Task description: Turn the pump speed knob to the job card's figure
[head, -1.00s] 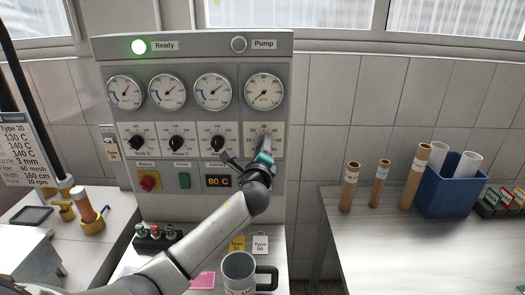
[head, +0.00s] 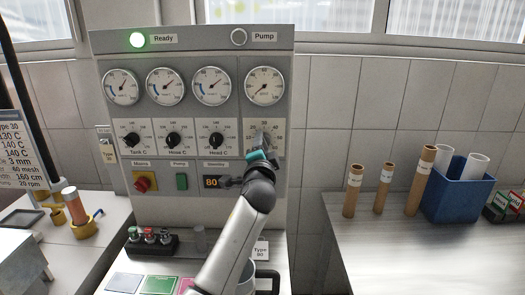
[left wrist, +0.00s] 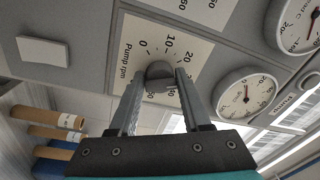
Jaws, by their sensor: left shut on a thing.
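The control panel (head: 190,105) stands against the tiled wall. Its pump speed knob (left wrist: 160,72) sits on a white plate marked "Pump rpm" (left wrist: 125,68), with figures from 0 upward. My left gripper (left wrist: 160,80) is shut on this knob, one finger on each side. The knob's pointer is hard to make out. The job card (head: 17,160) hangs at the far left and reads Type 30, with 20 rpm on its bottom line. My right gripper is not in view.
Three more knobs (head: 173,140) sit left of the pump knob, below a row of gauges (head: 165,87). The pump gauge (head: 264,86) is above it. The green Ready lamp (head: 137,40) is lit; the Pump lamp (head: 238,37) is unlit. Cardboard tubes (head: 384,187) stand on the right bench.

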